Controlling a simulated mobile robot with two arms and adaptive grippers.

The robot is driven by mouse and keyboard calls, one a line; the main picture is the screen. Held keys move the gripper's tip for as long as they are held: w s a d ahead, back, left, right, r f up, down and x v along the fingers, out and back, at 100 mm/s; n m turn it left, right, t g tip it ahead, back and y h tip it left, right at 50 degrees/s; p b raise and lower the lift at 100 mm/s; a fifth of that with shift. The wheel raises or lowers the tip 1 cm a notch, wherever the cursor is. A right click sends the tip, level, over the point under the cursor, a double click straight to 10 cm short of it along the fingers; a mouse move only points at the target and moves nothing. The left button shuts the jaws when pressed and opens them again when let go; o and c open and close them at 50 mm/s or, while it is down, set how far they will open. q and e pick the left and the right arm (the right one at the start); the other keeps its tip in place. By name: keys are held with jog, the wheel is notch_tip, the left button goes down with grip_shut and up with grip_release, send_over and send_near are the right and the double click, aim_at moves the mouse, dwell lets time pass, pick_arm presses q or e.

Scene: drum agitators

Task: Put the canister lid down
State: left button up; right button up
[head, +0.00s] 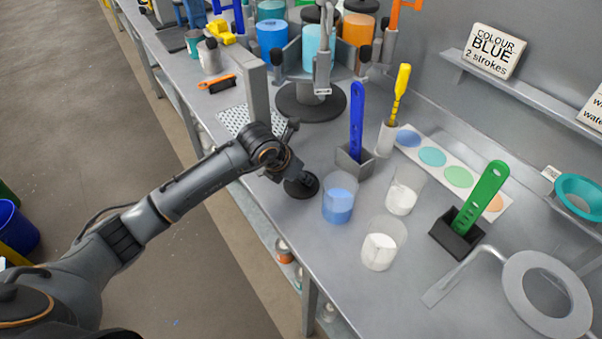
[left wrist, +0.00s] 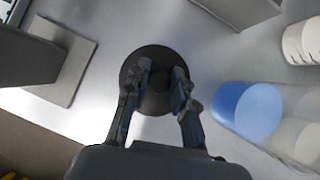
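The canister lid (head: 301,187) is a dark round disc low over the grey bench near its front edge, and it appears to rest on the bench top. In the left wrist view the lid (left wrist: 155,103) lies directly under my left gripper (left wrist: 160,72). The two fingers are apart, one on each side of the lid's small middle knob, and they look open around it. In the head view my left gripper (head: 294,166) is just above the lid and hides part of it. My right gripper is not in view.
A beaker of blue liquid (head: 338,205) stands close to the lid's right, with two white-filled beakers beyond. A grey holder (head: 354,163) with a blue paddle and a round dark stand base (head: 293,108) are behind. The bench edge is close in front.

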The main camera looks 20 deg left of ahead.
pick_arm(q)
jog(key=o, duration=0.3)
jog(key=shift+r, duration=0.15)
jog(key=b+v, duration=0.2)
jog(key=v, duration=1)
